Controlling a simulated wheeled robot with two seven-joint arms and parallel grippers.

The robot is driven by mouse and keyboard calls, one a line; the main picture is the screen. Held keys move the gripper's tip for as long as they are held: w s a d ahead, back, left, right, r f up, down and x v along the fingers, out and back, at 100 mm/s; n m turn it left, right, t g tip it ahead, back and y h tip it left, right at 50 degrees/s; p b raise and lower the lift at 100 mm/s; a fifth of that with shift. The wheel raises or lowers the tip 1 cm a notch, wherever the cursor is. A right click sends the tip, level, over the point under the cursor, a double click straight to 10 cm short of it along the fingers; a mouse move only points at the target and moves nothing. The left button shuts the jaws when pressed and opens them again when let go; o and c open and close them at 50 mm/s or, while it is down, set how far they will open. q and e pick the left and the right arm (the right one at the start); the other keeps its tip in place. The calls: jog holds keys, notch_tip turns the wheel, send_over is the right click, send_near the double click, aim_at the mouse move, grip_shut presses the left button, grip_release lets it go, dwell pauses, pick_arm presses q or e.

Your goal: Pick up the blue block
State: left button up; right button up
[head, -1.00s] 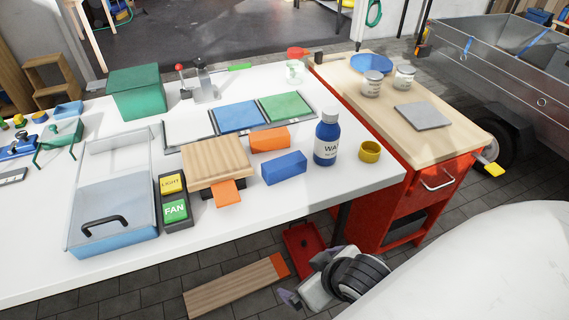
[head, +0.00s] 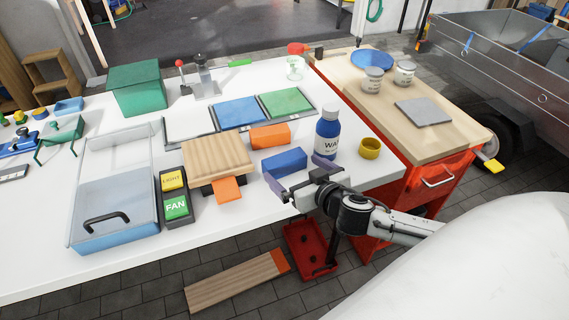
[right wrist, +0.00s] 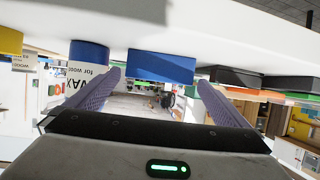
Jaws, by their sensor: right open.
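The blue block (head: 284,163) lies on the white workbench, between the orange block and the near edge. It also shows in the right wrist view (right wrist: 161,67), beyond and between the two fingers. My right gripper (head: 300,180) is open and empty at the bench's near edge, just in front of the block. Its purple fingers (right wrist: 155,95) are spread wide in the right wrist view, with the block apart from the palm. I cannot tell whether a finger touches the block. My left gripper is not in view.
A blue bottle (head: 328,135) stands close right of the block, near one finger. A yellow ring-like cup (head: 369,148) is farther right. An orange block (head: 270,137) lies behind, and a wooden-topped stand (head: 217,158) with an orange piece is left.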

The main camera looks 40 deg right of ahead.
aim_at(288, 166)
jog(key=shift+x, duration=3.3)
jog(key=c, duration=0.8)
